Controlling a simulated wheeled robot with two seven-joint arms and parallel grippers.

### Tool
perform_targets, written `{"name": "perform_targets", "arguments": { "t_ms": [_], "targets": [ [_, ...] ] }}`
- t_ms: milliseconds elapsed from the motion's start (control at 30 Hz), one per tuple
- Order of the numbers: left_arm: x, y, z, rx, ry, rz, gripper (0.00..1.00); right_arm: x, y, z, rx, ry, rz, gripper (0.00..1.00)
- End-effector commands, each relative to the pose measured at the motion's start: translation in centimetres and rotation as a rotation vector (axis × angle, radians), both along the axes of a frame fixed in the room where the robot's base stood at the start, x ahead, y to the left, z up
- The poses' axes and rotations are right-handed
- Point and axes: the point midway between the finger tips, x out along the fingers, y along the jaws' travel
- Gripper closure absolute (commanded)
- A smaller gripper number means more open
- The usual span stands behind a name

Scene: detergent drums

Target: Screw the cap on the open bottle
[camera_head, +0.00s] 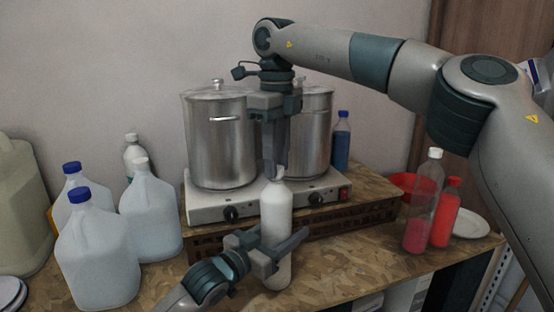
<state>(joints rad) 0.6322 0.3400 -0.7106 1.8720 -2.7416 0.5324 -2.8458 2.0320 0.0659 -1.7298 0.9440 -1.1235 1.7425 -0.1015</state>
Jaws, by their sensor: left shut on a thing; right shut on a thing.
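A white bottle (277,212) stands upright on the wooden worktop in front of the hotplate. My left gripper (284,250) comes in from the lower left and is shut on the lower part of the bottle. My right gripper (277,165) points straight down from above, directly over the bottle's neck. It is shut on a small pale cap (279,172) at the bottle's top. The fingers partly cover the cap, and I cannot tell whether it is seated on the thread.
Two steel pots (220,145) stand on a double hotplate (205,212) just behind the bottle. Several jugs (97,250) stand at the left. Red-filled bottles (418,220), a red bowl (402,183) and a white plate (470,224) are at the right. Worktop (350,255) right of the bottle is clear.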

Motion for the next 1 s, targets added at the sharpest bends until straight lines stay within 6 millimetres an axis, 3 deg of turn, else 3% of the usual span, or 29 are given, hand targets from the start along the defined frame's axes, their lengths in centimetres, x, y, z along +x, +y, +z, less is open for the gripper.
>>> {"name": "perform_targets", "arguments": {
  "t_ms": [1000],
  "targets": [
    [-0.03,-0.01,-0.14,0.001,0.001,0.000,1.00,0.07,0.12,-0.03,0.001,-0.001,-1.532,0.95]
  ]
}}
